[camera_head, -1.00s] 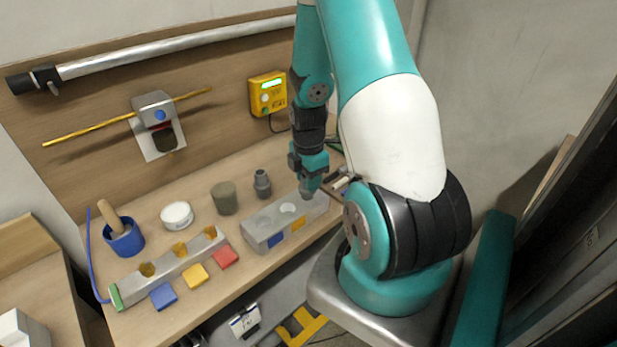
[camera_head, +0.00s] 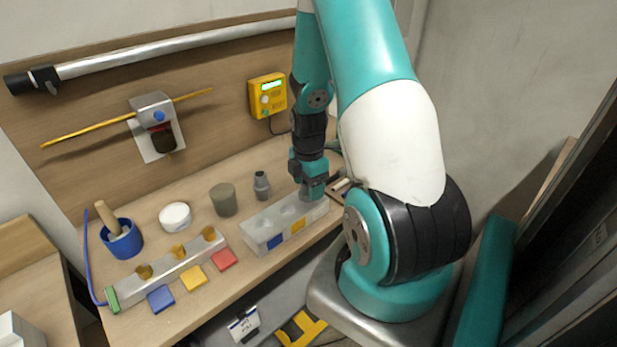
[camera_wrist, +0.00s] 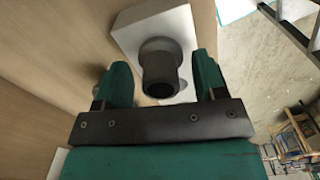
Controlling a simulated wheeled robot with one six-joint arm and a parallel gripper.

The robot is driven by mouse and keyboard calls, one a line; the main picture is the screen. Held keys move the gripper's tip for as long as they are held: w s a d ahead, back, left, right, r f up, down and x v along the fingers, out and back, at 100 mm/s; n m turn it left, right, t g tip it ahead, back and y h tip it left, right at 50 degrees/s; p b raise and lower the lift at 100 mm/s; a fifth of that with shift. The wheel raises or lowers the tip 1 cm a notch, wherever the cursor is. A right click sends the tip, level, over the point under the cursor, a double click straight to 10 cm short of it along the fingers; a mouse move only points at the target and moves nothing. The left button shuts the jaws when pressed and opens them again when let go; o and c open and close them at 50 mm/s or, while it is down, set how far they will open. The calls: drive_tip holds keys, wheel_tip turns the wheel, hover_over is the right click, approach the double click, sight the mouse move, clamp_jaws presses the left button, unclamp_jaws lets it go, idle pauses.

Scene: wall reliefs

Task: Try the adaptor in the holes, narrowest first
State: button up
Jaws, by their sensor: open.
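A grey stepped, hollow adaptor (camera_wrist: 160,66) stands on or in the right end of the pale block (camera_head: 262,238); the wrist view cannot show how deep it sits. My gripper (camera_head: 312,188) is over that end of the block. Its two fingers are open on either side of the adaptor, with gaps between. In the head view only a little grey of the adaptor shows below the gripper. Two round holes show in the block's top, left of my gripper; what lies under the gripper is hidden. Blue and yellow labels mark the block's front.
A grey stepped fitting (camera_head: 262,185) and a grey-green cylinder (camera_head: 223,200) stand behind the block. A white jar (camera_head: 175,217), a blue cup (camera_head: 123,240) and a second holed block (camera_head: 158,270) with coloured tiles are left. A yellow box (camera_head: 268,94) is on the wall.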

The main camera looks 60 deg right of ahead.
wheel_tip(320, 180, up, 18)
drive_tip(key=b, duration=0.1)
drive_tip(key=shift+f+b, duration=0.25)
drive_tip(key=shift+b, duration=0.1)
idle(0.7)
drive_tip(key=w+a+r+m+t+y, duration=0.1)
drive_tip(key=a, duration=0.8)
drive_tip(key=w+a+r+m+y, duration=0.1)
drive_tip(key=a+r, duration=0.1)
drive_tip(key=a, duration=0.8)
drive_tip(key=s+a+r+m+y, duration=0.1)
drive_tip(key=s+a+m, duration=0.1)
drive_tip(key=s+a, duration=0.4)
drive_tip(key=s+a+m+g+y, duration=0.1)
drive_tip(key=s+a, duration=0.4)
drive_tip(key=a, duration=0.5)
drive_tip(key=shift+s+a+r+m, duration=0.2)
drive_tip(key=shift+s+r+m, duration=0.2)
drive_tip(key=shift+m, duration=0.3)
